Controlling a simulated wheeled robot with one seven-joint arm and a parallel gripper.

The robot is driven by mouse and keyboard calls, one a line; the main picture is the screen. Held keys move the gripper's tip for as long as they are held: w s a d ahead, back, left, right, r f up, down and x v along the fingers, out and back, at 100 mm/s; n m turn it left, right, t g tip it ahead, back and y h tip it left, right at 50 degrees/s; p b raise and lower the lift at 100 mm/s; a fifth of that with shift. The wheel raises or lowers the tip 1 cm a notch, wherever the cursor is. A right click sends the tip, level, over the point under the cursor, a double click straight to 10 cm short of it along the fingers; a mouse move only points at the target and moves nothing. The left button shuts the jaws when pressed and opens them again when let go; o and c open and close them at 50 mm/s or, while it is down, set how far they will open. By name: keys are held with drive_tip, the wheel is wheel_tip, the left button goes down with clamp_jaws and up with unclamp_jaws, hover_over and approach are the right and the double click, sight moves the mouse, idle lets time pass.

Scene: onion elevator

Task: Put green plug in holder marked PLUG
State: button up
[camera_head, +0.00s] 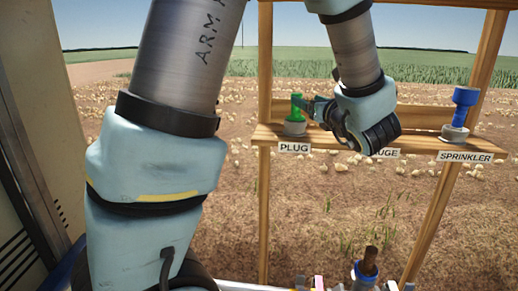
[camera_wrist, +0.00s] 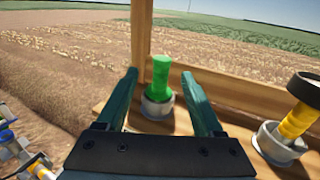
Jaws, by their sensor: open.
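The green plug (camera_head: 296,106) stands upright in the grey holder (camera_head: 294,127) above the label PLUG (camera_head: 294,148) on the wooden shelf. In the wrist view the green plug (camera_wrist: 161,78) shows between the two fingers, with its lower end in the round grey holder (camera_wrist: 157,107). My gripper (camera_head: 306,106) comes from the right at the plug's height. In the wrist view my gripper (camera_wrist: 163,78) is open, with a finger on each side of the plug and visible gaps between them.
A blue sprinkler part (camera_head: 464,97) stands in the SPRINKLER holder at the right. A yellow and black gauge (camera_wrist: 297,118) stands in a holder right of the plug. Wooden posts (camera_head: 265,200) frame the shelf. Several items, including a brown-topped one (camera_head: 369,262), are at the bottom.

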drive_tip(key=s+a+f+n+g+y, duration=0.2)
drive_tip(key=a+f+n+g, duration=0.3)
drive_tip(key=a, duration=0.4)
drive_tip(key=s+a+f+n+g+y, duration=0.25)
drive_tip(key=a+f+n+g, duration=0.3)
drive_tip(key=a, duration=0.35)
drive_tip(key=s+a+f+n+g+h, duration=0.2)
drive_tip(key=s+f+n+h, duration=0.1)
drive_tip(key=n, duration=0.8)
drive_tip(key=s+a+f+n+g+h, duration=0.2)
drive_tip(key=s+f+n+g+h, duration=0.1)
drive_tip(key=n, duration=0.8)
wheel_tip(320, 180, down, 3)
drive_tip(key=shift+s+f+h, duration=0.1)
drive_tip(key=shift+s+h, duration=0.6)
drive_tip(key=shift+h, duration=0.55)
drive_tip(key=shift+g, duration=0.25)
wheel_tip(320, 180, up, 2)
drive_tip(key=shift+p, duration=1)
